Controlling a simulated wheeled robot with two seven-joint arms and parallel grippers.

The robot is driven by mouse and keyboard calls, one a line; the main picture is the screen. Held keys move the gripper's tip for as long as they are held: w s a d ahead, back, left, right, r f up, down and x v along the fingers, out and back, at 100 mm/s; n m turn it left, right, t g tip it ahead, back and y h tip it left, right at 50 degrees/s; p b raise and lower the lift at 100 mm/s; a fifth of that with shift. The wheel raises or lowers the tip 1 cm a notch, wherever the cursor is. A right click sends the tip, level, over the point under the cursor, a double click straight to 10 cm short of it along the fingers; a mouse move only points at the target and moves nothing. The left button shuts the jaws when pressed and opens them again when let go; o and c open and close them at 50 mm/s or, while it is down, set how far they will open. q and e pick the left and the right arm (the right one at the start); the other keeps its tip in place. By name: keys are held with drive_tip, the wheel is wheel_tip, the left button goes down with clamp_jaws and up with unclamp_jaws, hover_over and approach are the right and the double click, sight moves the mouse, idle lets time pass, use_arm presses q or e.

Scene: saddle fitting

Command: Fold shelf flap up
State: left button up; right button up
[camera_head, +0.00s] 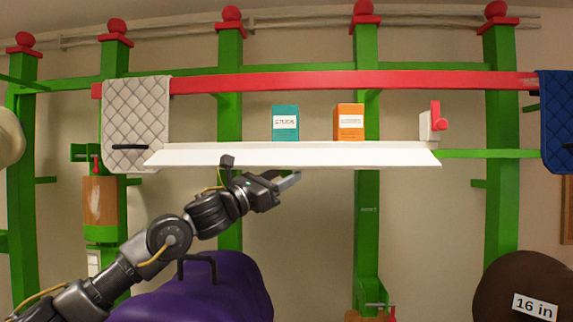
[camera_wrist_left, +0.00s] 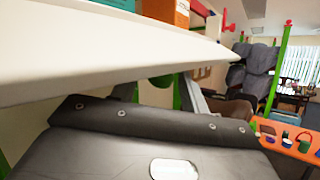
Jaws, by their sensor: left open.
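The white shelf flap (camera_head: 290,157) runs along the front of the wall shelf and slants down and outward, wider at its lower edge. In the left wrist view the flap (camera_wrist_left: 100,60) crosses the upper part of the picture, just above my fingers. My left gripper (camera_head: 287,181) is open and empty, below the flap's front edge, left of its middle. I cannot tell whether a finger touches the flap. My right gripper is not in view.
A teal box (camera_head: 285,123) and an orange box (camera_head: 349,121) stand on the shelf. A red-handled white piece (camera_head: 431,124) is at its right end. A grey quilted pad (camera_head: 136,110) hangs at the left. A purple form (camera_head: 215,288) stands below.

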sight(287, 160)
use_arm(q)
drive_tip(key=shift+w+d+r, duration=0.2)
drive_tip(key=shift+w+d, duration=0.15)
clamp_jaws()
drive_tip(key=shift+s+r, duration=0.1)
drive_tip(key=shift+s+r+n+y+p, duration=0.35)
drive_tip(key=shift+n+y, duration=0.35)
drive_tip(key=shift+n, duration=0.1)
drive_tip(key=shift+s+r+n+y+p, duration=0.3)
drive_tip(key=shift+r+n+y+p, duration=0.15)
drive_tip(key=shift+n, duration=0.25)
drive_tip(key=n+p, duration=0.1)
drive_tip(key=r+n+g+y+p, duration=0.1)
drive_tip(key=shift+s+r+y+p, duration=0.1)
drive_tip(key=shift+s+y+p, duration=0.15)
drive_tip(key=shift+s+p, duration=0.15)
drive_tip(key=shift+s+r+n+g+y+p, duration=0.2)
drive_tip(key=shift+n+g+y+p, duration=0.2)
drive_tip(key=shift+n+g+p, duration=0.3)
